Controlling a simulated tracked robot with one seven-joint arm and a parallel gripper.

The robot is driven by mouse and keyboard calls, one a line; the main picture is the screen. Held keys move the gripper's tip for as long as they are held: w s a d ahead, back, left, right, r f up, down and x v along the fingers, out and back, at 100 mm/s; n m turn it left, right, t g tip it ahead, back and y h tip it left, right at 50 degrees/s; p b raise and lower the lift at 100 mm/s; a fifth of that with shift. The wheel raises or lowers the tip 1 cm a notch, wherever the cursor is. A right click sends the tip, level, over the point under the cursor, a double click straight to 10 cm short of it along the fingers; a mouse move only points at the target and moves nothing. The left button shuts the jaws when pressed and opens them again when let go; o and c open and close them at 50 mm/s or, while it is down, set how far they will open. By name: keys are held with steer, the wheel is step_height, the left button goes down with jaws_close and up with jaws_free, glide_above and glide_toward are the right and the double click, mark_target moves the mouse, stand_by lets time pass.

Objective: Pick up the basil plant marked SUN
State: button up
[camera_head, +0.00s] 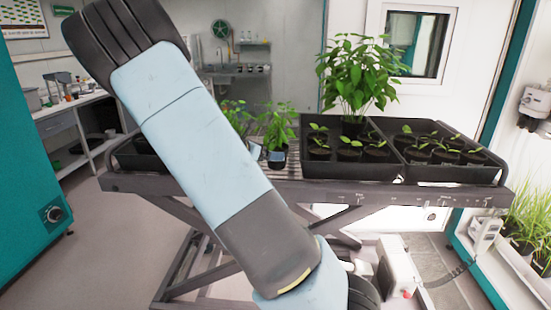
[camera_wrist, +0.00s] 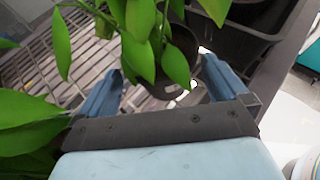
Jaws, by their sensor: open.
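In the wrist view my gripper (camera_wrist: 166,68) is open, its two blue fingers apart. A dark plant pot (camera_wrist: 183,50) with broad green leaves (camera_wrist: 140,52) is just beyond and between the fingertips, on the slatted bench top (camera_wrist: 90,60). I cannot tell whether a finger touches it. No SUN marking can be read in either view.
Black trays of seedlings (camera_head: 350,168) and (camera_head: 450,172) stand right of the pots, with a tall bushy plant (camera_head: 357,75) behind. More leaves (camera_wrist: 35,120) crowd the left of the wrist view. A tray edge (camera_wrist: 245,28) lies at upper right.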

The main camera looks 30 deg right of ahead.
mark_target(277, 150)
steer(key=x, duration=0.5)
steer(key=shift+r, duration=0.2)
steer(key=c, duration=0.9)
